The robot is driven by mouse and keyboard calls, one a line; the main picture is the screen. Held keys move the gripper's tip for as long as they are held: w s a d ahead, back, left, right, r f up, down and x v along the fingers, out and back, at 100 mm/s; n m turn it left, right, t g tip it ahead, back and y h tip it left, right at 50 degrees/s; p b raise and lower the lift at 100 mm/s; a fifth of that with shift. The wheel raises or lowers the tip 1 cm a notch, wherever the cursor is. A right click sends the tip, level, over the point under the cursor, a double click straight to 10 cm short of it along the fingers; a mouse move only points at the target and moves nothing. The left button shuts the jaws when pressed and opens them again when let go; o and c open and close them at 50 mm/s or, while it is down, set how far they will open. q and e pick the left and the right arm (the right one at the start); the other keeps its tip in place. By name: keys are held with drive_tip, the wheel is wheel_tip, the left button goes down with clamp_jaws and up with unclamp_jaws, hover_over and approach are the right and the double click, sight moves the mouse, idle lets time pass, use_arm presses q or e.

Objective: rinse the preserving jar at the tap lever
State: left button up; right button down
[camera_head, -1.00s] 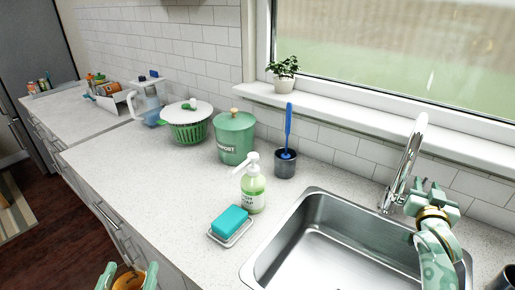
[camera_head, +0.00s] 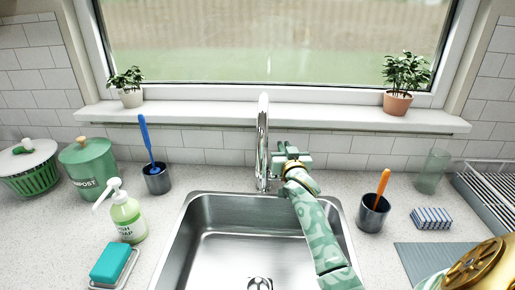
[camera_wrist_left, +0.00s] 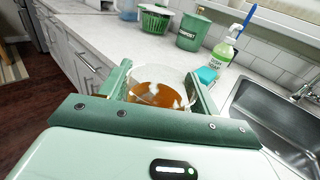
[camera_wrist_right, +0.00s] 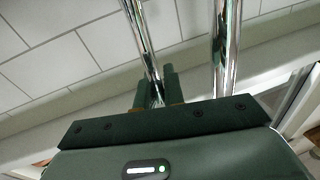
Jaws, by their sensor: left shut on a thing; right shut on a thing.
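The preserving jar (camera_wrist_left: 150,101), clear with a brown-orange inside and whitish patches, shows in the left wrist view. My left gripper (camera_wrist_left: 160,84) is shut on it, in front of the counter and left of the sink; neither shows in the head view. The chrome tap (camera_head: 262,140) stands behind the sink (camera_head: 190,222). My right gripper (camera_head: 279,158) is at the right side of the tap. In the right wrist view its fingers (camera_wrist_right: 155,88) are shut on the thin chrome tap lever (camera_wrist_right: 142,38), beside the thicker pipe (camera_wrist_right: 227,50). No water shows.
Left of the sink stand a soap bottle (camera_head: 126,216), a teal sponge (camera_head: 110,262), a brush cup (camera_head: 157,181) and a compost bin (camera_head: 89,170). To the right are a dark cup (camera_head: 372,214), a striped sponge (camera_head: 431,218), a glass (camera_head: 432,172) and a rack (camera_head: 490,195). The basin is clear.

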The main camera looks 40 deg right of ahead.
use_arm(q)
wheel_tip(320, 180, down, 2)
drive_tip(key=shift+b, duration=0.55)
use_arm(e)
drive_tip(key=shift+s+a+f, duration=0.2)
drive_tip(key=shift+a+f, duration=0.05)
drive_tip(key=shift+f, duration=0.1)
use_arm(q)
drive_tip(key=shift+w+f, duration=0.1)
drive_tip(key=shift+f, duration=0.2)
use_arm(e)
drive_tip(key=shift+s+a+r+t+h, duration=0.1)
drive_tip(key=shift+s+t+h, duration=0.15)
drive_tip(key=shift+t, duration=0.25)
drive_tip(key=shift+a+r, duration=0.1)
drive_tip(key=shift+r, duration=0.1)
use_arm(q)
drive_tip(key=shift+r, duration=0.1)
use_arm(e)
drive_tip(key=c, duration=1.5)
unclamp_jaws()
drive_tip(key=shift+r, duration=0.1)
